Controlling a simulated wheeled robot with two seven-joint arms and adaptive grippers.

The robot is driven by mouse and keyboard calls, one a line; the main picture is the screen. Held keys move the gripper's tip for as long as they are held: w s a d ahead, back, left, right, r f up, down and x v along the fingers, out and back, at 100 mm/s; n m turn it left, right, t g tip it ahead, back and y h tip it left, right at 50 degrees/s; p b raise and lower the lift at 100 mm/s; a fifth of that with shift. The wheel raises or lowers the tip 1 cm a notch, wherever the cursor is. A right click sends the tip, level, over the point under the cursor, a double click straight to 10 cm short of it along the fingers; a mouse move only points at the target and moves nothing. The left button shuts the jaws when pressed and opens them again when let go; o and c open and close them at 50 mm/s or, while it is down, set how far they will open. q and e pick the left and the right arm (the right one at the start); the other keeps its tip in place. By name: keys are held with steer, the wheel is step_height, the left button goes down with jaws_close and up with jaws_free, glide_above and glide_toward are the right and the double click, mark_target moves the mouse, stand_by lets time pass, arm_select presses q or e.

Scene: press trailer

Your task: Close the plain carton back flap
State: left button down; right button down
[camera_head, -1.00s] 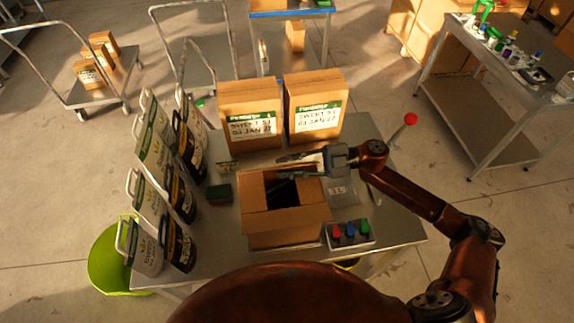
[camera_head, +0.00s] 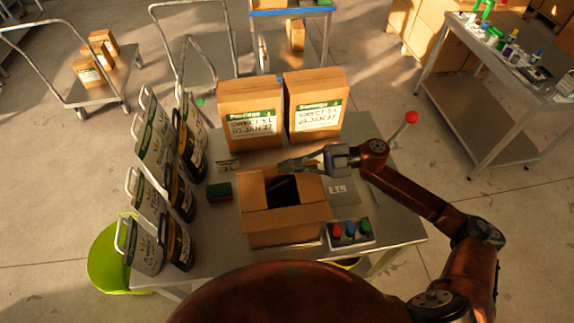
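The plain carton (camera_head: 285,234) stands open on the metal table, with a dark item (camera_head: 283,188) inside. Its front flap (camera_head: 285,217) is folded out towards me. The back flap is at the far edge, partly hidden by my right gripper, and its exact angle is unclear. My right gripper (camera_head: 282,165) is over the carton's back edge, reaching in from the right with its fingers pointing left. The fingers look together, with nothing seen between them. Whether they touch the flap cannot be told. My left gripper is not in view.
Two labelled cartons (camera_head: 252,111) stand behind the plain carton. Several jugs (camera_head: 146,243) line the table's left side. A green and dark red block (camera_head: 219,191) lies left of the carton. A button box (camera_head: 349,232) and a red-knobbed lever (camera_head: 411,118) are at the right.

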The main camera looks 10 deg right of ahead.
steer(key=shift+s+f+n+b, duration=0.5)
steer(key=shift+n+b, duration=0.25)
steer(key=shift+n, duration=0.35)
steer(key=c, duration=2.7)
jaws_free()
steer(key=shift+w, duration=0.1)
steer(key=o, duration=0.5)
steer(key=d, duration=1.2)
